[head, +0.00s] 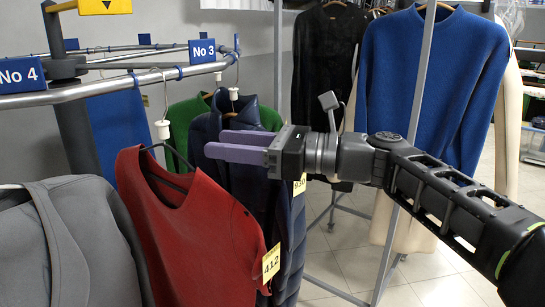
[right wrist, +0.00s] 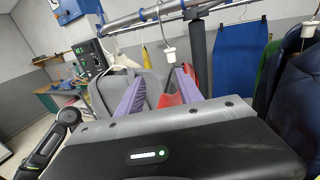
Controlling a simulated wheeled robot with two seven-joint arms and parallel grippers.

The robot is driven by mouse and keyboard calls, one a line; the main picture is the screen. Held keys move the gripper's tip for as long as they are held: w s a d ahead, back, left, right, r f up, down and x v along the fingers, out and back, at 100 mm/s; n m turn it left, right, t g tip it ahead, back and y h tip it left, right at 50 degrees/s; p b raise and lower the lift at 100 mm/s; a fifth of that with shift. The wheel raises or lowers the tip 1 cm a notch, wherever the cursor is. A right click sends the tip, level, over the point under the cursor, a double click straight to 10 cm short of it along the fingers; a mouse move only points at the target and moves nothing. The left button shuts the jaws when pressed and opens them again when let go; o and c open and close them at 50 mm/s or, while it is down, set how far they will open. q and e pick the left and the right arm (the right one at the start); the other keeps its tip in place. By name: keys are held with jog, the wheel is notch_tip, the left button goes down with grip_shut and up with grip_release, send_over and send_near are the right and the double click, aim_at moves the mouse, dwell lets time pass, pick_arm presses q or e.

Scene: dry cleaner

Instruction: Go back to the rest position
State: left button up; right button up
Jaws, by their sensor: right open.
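My right gripper (head: 216,144) reaches in from the right in the head view. Its two purple fingers are apart and point left, with nothing held between them. It overlaps the navy padded jacket (head: 290,235) in the picture, above and right of the red top (head: 190,225); whether it touches the jacket I cannot tell. In the right wrist view the open fingers (right wrist: 159,88) point toward the rail, with the grey garment and part of the red top beyond them. A piece of black arm, likely my left one (right wrist: 45,150), shows at the left there; its gripper is not visible.
A blue sweater (head: 430,80) hangs on a rack behind my right arm. Tiled floor shows below.

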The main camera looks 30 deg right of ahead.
jog(key=s+d, duration=0.3)
jog(key=s, duration=0.5)
jog(key=shift+s, duration=0.15)
jog(key=shift+d, duration=0.1)
dwell(0.4)
